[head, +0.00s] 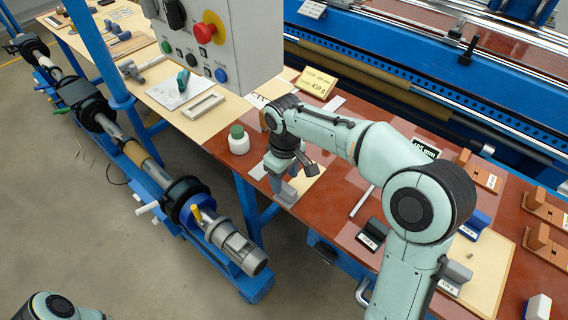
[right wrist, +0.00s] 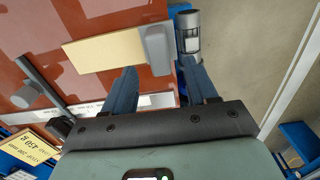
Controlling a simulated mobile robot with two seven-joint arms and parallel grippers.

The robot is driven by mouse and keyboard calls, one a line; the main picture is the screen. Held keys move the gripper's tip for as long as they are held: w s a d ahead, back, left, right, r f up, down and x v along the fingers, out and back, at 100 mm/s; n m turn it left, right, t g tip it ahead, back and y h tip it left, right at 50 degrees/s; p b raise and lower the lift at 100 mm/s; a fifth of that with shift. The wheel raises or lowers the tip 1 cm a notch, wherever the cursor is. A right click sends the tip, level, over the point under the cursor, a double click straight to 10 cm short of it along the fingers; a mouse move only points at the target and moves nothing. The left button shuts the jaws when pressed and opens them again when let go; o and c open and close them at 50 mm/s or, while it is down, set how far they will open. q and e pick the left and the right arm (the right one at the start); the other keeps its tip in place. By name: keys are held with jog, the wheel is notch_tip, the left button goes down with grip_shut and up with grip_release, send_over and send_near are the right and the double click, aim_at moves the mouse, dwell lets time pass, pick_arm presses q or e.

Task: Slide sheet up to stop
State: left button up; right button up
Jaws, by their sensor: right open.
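A tan sheet (right wrist: 98,52) lies flat on the red-brown table; a small part of it shows beside my gripper in the head view (head: 312,180). A grey block (right wrist: 157,50) is at the sheet's end nearest the table edge. A pale strip (right wrist: 155,100) runs along one side of the sheet, with a narrow gap of table between. My right gripper (head: 284,178) is open and points down near the block and the table's front edge. Its two fingers (right wrist: 160,72) are apart with nothing gripped between them. My left gripper is out of view.
A white bottle with a green cap (head: 238,140) stands left of my right gripper. A yellow sign (head: 316,82) stands behind it. A control box (head: 215,45) hangs above the table at upper left. A thin rod (head: 362,200) lies right of the sheet.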

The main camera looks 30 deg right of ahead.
aim_at(285, 186)
notch_tip(285, 186, down, 4)
jog(key=shift+f, duration=0.15)
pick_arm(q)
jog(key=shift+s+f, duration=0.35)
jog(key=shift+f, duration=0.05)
pick_arm(e)
jog(key=shift+f, duration=0.65)
jog(key=c, duration=1)
jog(key=shift+c, duration=0.2)
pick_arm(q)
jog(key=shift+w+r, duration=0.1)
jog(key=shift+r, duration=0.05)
pick_arm(e)
jog(key=shift+w+d, duration=0.1)
jog(key=shift+d, duration=0.05)
jog(key=shift+d+r, duration=0.1)
jog(key=shift+d, duration=0.1)
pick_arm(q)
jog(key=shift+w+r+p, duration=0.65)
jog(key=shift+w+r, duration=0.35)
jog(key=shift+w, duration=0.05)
pick_arm(e)
jog(key=shift+w+d, duration=0.3)
jog(key=shift+d, duration=0.35)
jog(key=shift+w+d, duration=0.35)
jog(key=shift+d, duration=0.35)
jog(key=shift+w+d, duration=0.3)
jog(key=shift+d, duration=0.35)
